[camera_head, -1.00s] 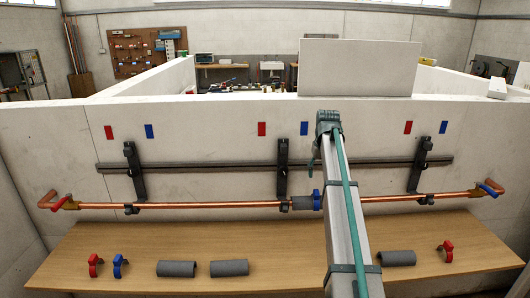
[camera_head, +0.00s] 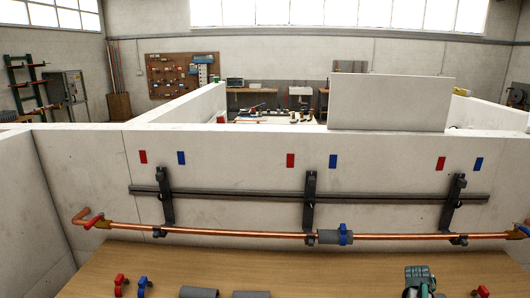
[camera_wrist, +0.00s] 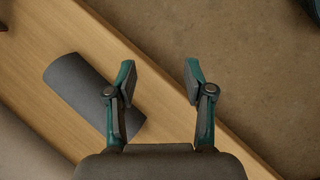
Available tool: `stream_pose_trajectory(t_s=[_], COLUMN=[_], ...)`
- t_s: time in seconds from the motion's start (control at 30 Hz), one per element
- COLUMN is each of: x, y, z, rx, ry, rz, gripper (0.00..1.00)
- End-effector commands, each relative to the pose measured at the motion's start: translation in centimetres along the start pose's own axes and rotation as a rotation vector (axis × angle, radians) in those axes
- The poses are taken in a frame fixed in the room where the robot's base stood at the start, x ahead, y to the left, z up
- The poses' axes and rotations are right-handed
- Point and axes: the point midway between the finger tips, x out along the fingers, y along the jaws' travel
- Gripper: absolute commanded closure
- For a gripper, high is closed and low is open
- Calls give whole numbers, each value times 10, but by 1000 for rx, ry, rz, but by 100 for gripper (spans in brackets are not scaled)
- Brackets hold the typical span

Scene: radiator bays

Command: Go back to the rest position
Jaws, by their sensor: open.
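My gripper (camera_wrist: 160,78) is open in the wrist view, with nothing between its fingers. It hangs above the wooden bench (camera_wrist: 45,25) near its edge, over bench and floor. A grey pipe sleeve (camera_wrist: 82,88) lies on the bench left of the fingers, partly behind the left one. In the head view only a green and grey part of my arm shows at the bottom right; the gripper itself is out of that view. A copper pipe (camera_head: 210,231) runs along the wall, with a grey sleeve (camera_head: 326,237) and blue clamp (camera_head: 344,234) on it.
On the bench are a red clamp (camera_head: 120,284), a blue clamp (camera_head: 144,286), grey sleeves (camera_head: 198,292) and another red clamp (camera_head: 481,291) at the right, cut by the frame. Dark brackets (camera_head: 310,205) hold the rail and pipe. Brown floor (camera_wrist: 255,60) is clear beyond the bench edge.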

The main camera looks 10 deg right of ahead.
Motion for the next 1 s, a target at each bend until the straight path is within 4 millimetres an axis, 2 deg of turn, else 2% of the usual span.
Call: stream_pose_trajectory(t_s=[0.03, 0.17, 0.23, 0.47, 0.57, 0.67, 0.77, 0.8, 1.0], x=[8, 27, 34, 53, 63, 75, 88, 93, 115], y=[-9, -24, -40, -99, -133, -177, -234, -258, -381], z=[12, 36, 16, -20, -37, -54, -71, -76, -84], rx=[-26, -102, -92, -52, -31, -5, 30, 47, 135], ry=[-14, -47, -33, -10, -3, 0, -5, -12, -70], rz=[-1, 2, -13, -70, -103, -145, -199, -221, -332], gripper=[47, 47, 47, 47, 47, 47, 47, 47, 47])
